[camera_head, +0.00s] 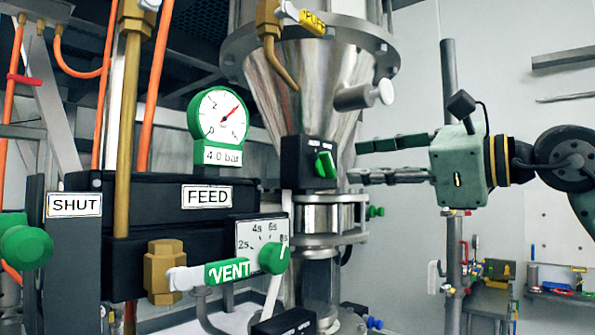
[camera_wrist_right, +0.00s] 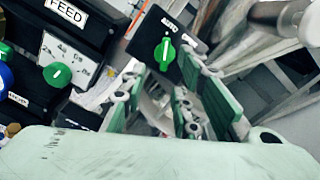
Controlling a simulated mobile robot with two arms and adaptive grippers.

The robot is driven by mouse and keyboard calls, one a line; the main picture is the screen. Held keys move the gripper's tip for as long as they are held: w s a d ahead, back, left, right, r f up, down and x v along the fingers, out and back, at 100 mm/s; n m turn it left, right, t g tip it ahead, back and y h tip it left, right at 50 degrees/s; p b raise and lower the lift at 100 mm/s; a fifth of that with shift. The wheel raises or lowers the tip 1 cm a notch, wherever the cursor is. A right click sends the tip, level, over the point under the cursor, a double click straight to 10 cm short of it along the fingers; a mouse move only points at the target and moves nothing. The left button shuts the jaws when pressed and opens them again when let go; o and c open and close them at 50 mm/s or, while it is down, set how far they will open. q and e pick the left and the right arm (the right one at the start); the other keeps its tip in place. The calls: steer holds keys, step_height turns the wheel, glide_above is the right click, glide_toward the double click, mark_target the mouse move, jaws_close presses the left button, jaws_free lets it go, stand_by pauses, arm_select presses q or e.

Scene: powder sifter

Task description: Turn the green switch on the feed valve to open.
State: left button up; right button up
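A green switch (camera_head: 324,164) sits on a small black box (camera_head: 297,163) at the base of the steel cone. In the right wrist view the green switch (camera_wrist_right: 165,50) is under an AUTO label, its white mark roughly upright; the other label is too small to read. My right gripper (camera_head: 354,161) is open, just to the right of the switch, fingers pointing at it with a small gap. In the wrist view the switch shows between and beyond the fingertips (camera_wrist_right: 162,64). A black housing (camera_head: 168,214) carries a FEED label. My left gripper is out of view.
A pressure gauge (camera_head: 219,114), a timer dial with a green knob (camera_head: 273,258) and a VENT lever (camera_head: 227,271) are left of the switch. A green knob (camera_head: 27,247) is by the SHUT label (camera_head: 75,204). A steel handle (camera_head: 364,95) juts out above my gripper.

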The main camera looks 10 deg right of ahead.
mark_target(333, 165)
steer(key=w+a+p, duration=0.1)
steer(key=w+r+p, duration=0.1)
steer(key=p, duration=0.1)
steer(key=shift+w+a+r, duration=0.1)
steer(key=shift+w+a, duration=0.15)
steer(key=shift+a, duration=0.15)
steer(key=x, duration=0.2)
steer(key=shift+w+a+p, duration=0.25)
steer(key=shift+w+p, duration=0.05)
steer(key=shift+p, duration=0.05)
steer(key=shift+s+d, duration=0.15)
steer(key=shift+d, duration=0.1)
steer(key=shift+c, duration=1.2)
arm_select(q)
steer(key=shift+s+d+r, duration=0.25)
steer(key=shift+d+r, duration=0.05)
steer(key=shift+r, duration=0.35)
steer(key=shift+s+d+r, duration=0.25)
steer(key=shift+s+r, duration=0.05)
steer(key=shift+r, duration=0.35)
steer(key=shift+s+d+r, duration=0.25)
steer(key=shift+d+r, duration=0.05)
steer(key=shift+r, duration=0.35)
arm_select(e)
jaws_close()
